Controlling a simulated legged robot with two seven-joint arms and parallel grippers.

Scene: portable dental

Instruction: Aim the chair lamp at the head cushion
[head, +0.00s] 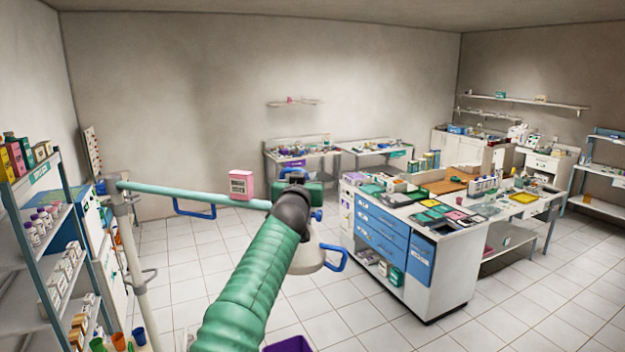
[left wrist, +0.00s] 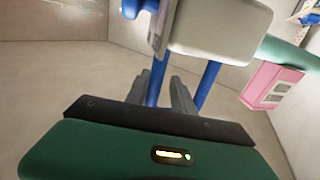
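The chair lamp hangs on a teal arm (head: 190,194) from a pale post at left. Its pale head (head: 308,262) is partly hidden behind my left arm; a blue handle (head: 335,259) sticks out on the right and another (head: 193,208) shows at left. My left gripper (head: 297,178) is at the lamp head. In the left wrist view, the fingers (left wrist: 163,90) are apart, with one blue handle bar (left wrist: 157,82) seen between them and another to their right. I cannot tell whether they touch it. The pale lamp part (left wrist: 220,30) is just beyond. I cannot make out the head cushion. My right gripper is out of view.
A pink box (head: 240,185) appears at the teal lamp arm, also in the left wrist view (left wrist: 272,85). Shelves (head: 45,235) of bottles and boxes stand at left. A cabinet counter (head: 440,235) with blue drawers stands right. Tiled floor is clear between.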

